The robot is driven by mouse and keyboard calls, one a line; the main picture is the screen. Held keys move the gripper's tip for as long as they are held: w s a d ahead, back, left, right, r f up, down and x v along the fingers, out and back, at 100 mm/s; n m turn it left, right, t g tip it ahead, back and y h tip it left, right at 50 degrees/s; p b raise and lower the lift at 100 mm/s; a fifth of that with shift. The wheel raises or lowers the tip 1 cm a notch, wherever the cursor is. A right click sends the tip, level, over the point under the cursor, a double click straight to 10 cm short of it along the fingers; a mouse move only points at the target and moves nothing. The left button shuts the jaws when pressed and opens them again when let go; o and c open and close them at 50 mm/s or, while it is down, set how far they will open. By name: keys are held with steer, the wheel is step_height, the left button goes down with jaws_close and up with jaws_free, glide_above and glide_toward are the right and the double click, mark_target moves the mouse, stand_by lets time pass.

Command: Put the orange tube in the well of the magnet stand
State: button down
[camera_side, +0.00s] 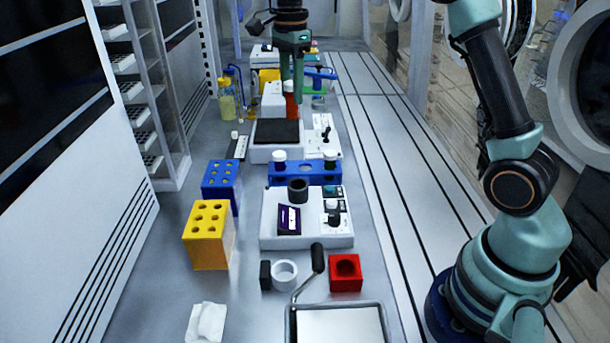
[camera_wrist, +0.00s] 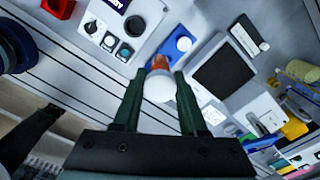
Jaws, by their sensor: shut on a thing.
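My gripper (camera_side: 291,98) is shut on the orange tube (camera_side: 290,106), held high toward the far end of the bench. In the wrist view, the tube's white cap (camera_wrist: 160,88) is between the fingertips and its orange body (camera_wrist: 160,64) points away from the camera.
A blue rack (camera_side: 304,175) holds white-capped tubes, in front of a dark-topped device (camera_side: 277,133). A white device (camera_side: 270,228) with a black cup stands nearer. Yellow (camera_side: 208,253) and blue (camera_side: 221,190) hole blocks stand left. A tray (camera_side: 290,325) lies in front. The grooved right strip is clear.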

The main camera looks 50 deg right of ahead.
steer(key=s+a, duration=0.6)
steer(key=a, duration=0.6)
glide_above(279, 275)
steer(key=s, duration=0.1)
steer(key=shift+s+f, duration=0.15)
steer(key=shift+f, duration=5)
steer(key=shift+s+f, duration=0.15)
steer(key=shift+f, duration=5)
steer(key=shift+f, duration=0.1)
steer(key=shift+c, duration=2.2)
jaws_free()
